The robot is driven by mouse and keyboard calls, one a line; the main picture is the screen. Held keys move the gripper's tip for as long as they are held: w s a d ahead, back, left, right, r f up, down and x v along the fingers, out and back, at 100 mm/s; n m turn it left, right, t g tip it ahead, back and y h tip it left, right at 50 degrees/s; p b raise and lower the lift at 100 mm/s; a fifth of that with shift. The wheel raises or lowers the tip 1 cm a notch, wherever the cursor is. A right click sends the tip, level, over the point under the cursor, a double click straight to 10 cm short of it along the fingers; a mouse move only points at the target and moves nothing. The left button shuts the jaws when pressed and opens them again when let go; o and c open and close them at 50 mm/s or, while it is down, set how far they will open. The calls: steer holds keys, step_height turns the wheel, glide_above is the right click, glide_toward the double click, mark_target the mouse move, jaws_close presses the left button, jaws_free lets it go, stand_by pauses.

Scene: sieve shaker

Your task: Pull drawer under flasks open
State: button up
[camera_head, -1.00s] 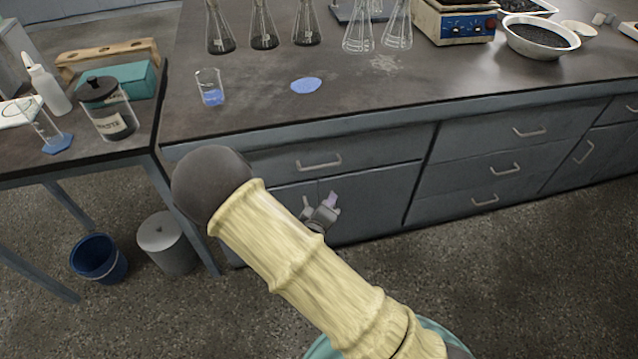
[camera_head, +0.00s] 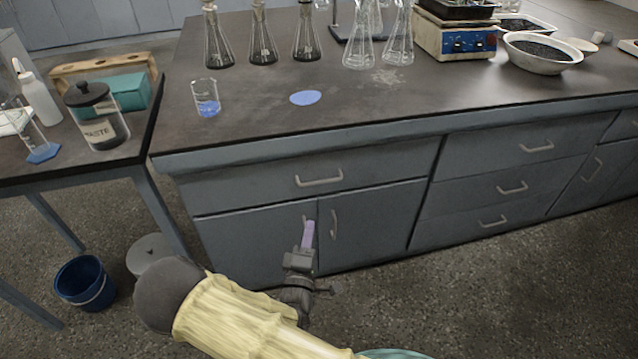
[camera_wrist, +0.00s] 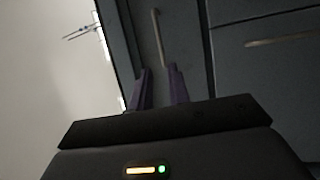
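The flasks, several clear conical ones (camera_head: 262,40), stand on the dark benchtop. Beneath them, the wide grey drawer (camera_head: 250,187) is shut flush in the bench front. Its pale bar handle (camera_head: 319,181) is unobstructed. My gripper (camera_head: 308,225) is in front of the cabinet doors, below the handle and apart from it, with purple fingers pointing up toward the drawer. In the wrist view the fingers (camera_wrist: 160,88) are apart with nothing between them. That view looks rolled sideways; a handle (camera_wrist: 160,38), apparently the drawer's, lies beyond the fingertips.
Two cabinet doors (camera_head: 370,215) are shut below the drawer. More drawers (camera_head: 495,185) are to the right. A side table (camera_head: 60,165) stands left, with a blue bucket (camera_head: 85,282) and a grey bin (camera_head: 150,250) on the floor. A beaker (camera_head: 206,98) stands on the benchtop.

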mark_target(319, 183)
steer(key=b+x, duration=0.2)
steer(key=x, duration=1.3)
steer(key=shift+w+r, duration=0.15)
steer(key=shift+w, duration=0.1)
jaws_close()
